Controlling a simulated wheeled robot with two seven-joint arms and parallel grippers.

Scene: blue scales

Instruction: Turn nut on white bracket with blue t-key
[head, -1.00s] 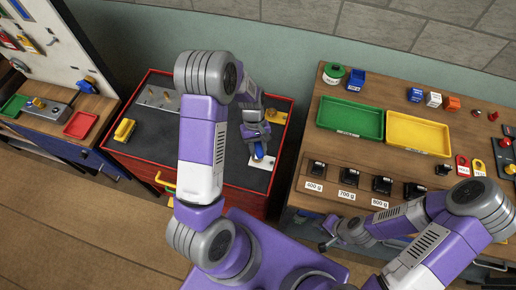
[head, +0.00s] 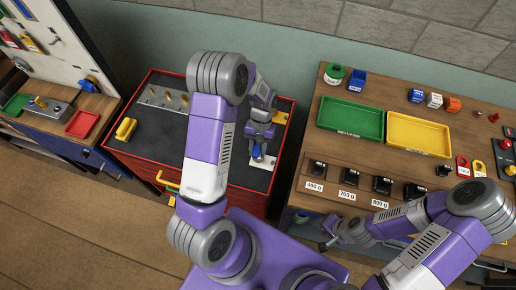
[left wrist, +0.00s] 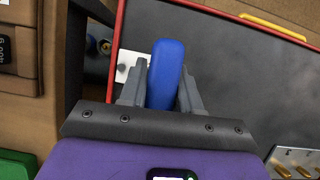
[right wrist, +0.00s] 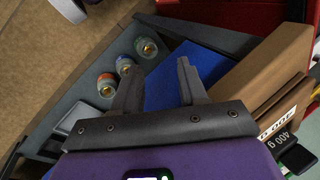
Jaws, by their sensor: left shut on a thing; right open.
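The blue t-key (left wrist: 166,72) is between the fingers of my left gripper (left wrist: 160,90), which is shut on its handle. In the head view my left gripper (head: 259,140) is over the right side of the red-rimmed cabinet top, with the blue t-key (head: 257,153) below it. The white bracket (head: 263,163) lies under the key. It also shows in the left wrist view (left wrist: 126,67), partly covered by the key and a finger. The nut is hidden from view. My right gripper (right wrist: 158,88) is open and empty, low beside the wooden bench.
A yellow block (head: 126,129) and a grey plate with brass pegs (head: 165,98) sit on the cabinet top (head: 170,135). The bench at right holds a green tray (head: 350,118), a yellow tray (head: 418,134) and black weights.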

